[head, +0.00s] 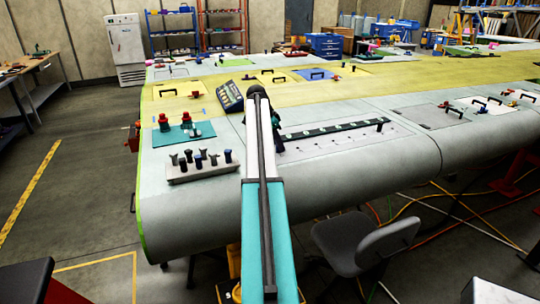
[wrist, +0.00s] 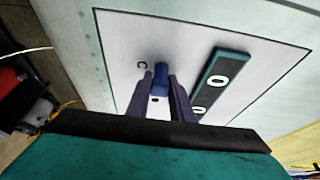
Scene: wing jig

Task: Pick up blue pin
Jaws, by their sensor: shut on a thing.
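My gripper (wrist: 161,88) is shut on a blue pin (wrist: 161,76), which shows between the two dark fingertips in the wrist view. The pin is over a pale panel (wrist: 140,40), close to a small mark like a letter C. I cannot tell whether the pin's lower end touches the panel or sits in a hole. In the head view my arm reaches out over the wing surface and hides most of the gripper and the held pin.
A dark strip (wrist: 213,80) with white circles lies right of the pin. A grey block with several pins (head: 203,167) stands on the wing at left, near a teal mat (head: 177,137). A black tilted box (head: 230,97) stands behind. A grey chair (head: 365,243) is below the front edge.

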